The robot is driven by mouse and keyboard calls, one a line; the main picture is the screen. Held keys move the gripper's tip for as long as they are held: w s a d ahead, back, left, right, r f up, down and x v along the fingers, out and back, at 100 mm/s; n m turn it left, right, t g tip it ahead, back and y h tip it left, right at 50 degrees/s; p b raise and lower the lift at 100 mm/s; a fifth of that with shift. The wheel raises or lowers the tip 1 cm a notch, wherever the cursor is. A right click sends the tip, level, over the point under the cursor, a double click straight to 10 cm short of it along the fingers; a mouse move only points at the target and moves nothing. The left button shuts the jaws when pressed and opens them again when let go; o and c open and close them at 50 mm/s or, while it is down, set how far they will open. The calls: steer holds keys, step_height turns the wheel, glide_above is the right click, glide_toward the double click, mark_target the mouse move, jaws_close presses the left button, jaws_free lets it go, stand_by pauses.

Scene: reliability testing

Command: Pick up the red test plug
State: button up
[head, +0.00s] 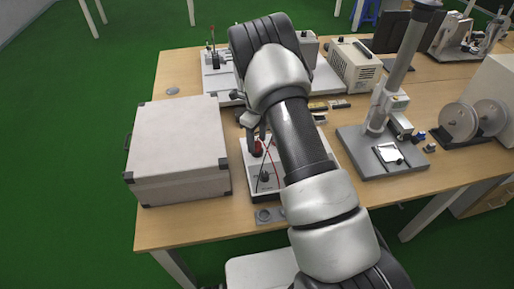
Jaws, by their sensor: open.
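A red test plug (256,147) shows at the back left of a small white test panel (254,184) on the wooden table. Red and black leads run down over the panel's face. A dark plug or knob (265,177) sits on the panel nearer the front. My gripper (255,130) is open and points down just above the red plug, close to it. My arm hides the right part of the panel and part of the gripper. I cannot tell whether the fingers touch the plug.
A large white case (178,150) stands left of the panel. A stand with a tall column (398,72) is to the right, beside a reel device (470,122). A beige box (354,66) and a lever fixture (217,70) are behind.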

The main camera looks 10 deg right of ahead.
step_height(320, 180, down, 2)
steer(key=shift+f, duration=0.1)
